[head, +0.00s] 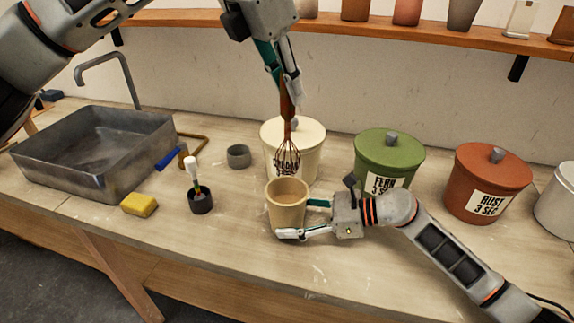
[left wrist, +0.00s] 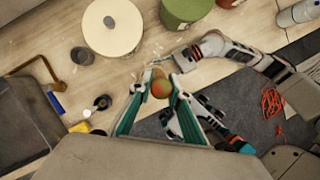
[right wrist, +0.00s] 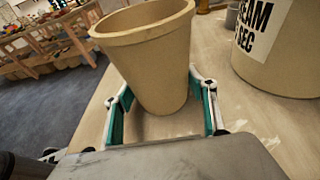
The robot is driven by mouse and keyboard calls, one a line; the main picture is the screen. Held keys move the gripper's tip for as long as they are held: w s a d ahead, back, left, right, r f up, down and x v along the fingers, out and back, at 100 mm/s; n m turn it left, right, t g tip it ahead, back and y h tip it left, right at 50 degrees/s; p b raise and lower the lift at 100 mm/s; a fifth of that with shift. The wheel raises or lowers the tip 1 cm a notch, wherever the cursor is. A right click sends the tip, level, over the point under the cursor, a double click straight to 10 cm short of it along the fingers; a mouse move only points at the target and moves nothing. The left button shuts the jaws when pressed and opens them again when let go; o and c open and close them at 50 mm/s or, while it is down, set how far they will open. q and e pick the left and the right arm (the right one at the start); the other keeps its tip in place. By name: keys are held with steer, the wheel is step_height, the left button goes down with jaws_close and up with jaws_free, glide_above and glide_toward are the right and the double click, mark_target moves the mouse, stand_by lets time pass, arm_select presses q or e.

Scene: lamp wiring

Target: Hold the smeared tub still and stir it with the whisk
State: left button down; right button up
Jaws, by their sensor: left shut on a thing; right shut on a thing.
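The tan tub (head: 287,207) stands upright on the bench, open at the top. It fills the middle of the right wrist view (right wrist: 155,60); I cannot make out a smear on it. My right gripper (head: 303,218) is shut around its sides, one finger on each side. My left gripper (head: 284,88) is shut on the brown handle of the whisk (head: 287,158), which hangs nearly upright, wires down. The wires appear just above the tub's rim, not visibly inside it. In the left wrist view the handle (left wrist: 160,88) shows end-on between the fingers.
A cream bin (head: 308,137) stands close behind the tub, with green (head: 388,160) and rust (head: 487,183) bins to the right. A brush in a dark pot (head: 200,202), a yellow sponge (head: 139,204), a grey cup (head: 238,156) and a metal sink (head: 95,150) are left. The front bench is clear.

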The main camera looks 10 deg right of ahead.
steer(key=o, duration=1.3)
steer(key=v, duration=1.2)
steer(key=shift+s, duration=0.1)
